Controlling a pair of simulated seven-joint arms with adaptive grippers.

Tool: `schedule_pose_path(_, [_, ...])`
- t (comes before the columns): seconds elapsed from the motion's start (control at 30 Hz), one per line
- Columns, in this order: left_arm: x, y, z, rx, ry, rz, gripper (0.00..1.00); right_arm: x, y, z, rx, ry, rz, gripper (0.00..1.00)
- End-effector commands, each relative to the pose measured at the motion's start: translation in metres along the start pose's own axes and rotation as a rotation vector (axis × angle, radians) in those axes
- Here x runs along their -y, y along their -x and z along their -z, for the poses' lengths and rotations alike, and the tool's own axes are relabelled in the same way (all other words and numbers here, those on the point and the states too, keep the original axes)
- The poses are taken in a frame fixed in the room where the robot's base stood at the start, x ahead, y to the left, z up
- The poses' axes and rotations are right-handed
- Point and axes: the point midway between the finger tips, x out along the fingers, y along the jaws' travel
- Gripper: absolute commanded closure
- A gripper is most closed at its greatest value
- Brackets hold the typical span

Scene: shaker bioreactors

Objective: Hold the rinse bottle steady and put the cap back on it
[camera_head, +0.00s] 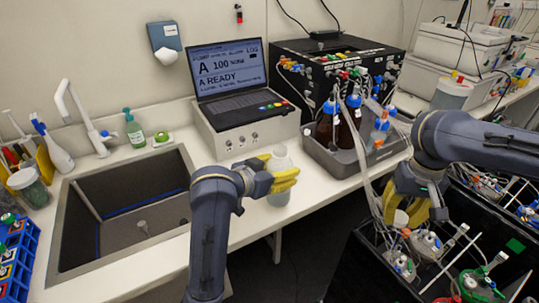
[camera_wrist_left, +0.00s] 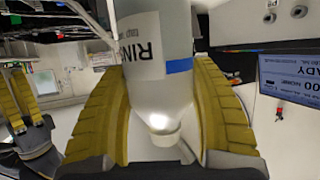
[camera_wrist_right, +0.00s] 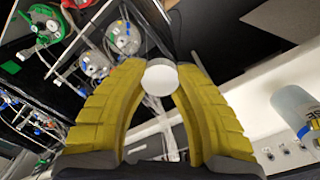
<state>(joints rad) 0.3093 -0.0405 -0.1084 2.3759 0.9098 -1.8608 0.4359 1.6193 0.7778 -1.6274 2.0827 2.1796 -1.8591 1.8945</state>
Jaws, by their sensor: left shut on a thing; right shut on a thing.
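The rinse bottle (camera_head: 279,163) is a pale translucent bottle, upright by the front edge of the white counter, right of the sink. My left gripper (camera_head: 284,178) is shut around its body. In the left wrist view the bottle (camera_wrist_left: 160,90) shows between the yellow fingers, with part of its label and a blue stripe; its open-looking neck (camera_wrist_left: 163,123) has no cap on it. My right gripper (camera_head: 405,210) is shut on the white round cap (camera_wrist_right: 160,76), held at the fingertips. The cap is well to the right of the bottle, above the black rack area.
The sink (camera_head: 120,215) lies left of the bottle. A laptop-like console (camera_head: 238,95) stands behind it. A grey tray (camera_head: 330,155) with brown bottles stands to the right. Black racks with tubed vessels (camera_head: 480,285) lie under my right arm.

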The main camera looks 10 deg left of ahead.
Motion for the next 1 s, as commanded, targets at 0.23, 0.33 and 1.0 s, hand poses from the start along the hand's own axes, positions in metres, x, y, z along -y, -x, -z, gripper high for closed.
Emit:
schedule_pose_path(0.23, [-0.03,-0.005,-0.021,0.002,-0.047,-0.111,0.87,0.0,0.0,0.0,0.0,0.0,0.0,0.85])
schedule_pose_path(0.33, [-0.04,-0.006,-0.028,0.002,-0.062,-0.145,0.87,0.0,0.0,0.0,0.0,0.0,0.0,0.85])
schedule_pose_path(1.0, [-0.06,-0.009,-0.041,-0.001,-0.09,-0.219,0.87,0.0,0.0,0.0,0.0,0.0,0.0,0.85])
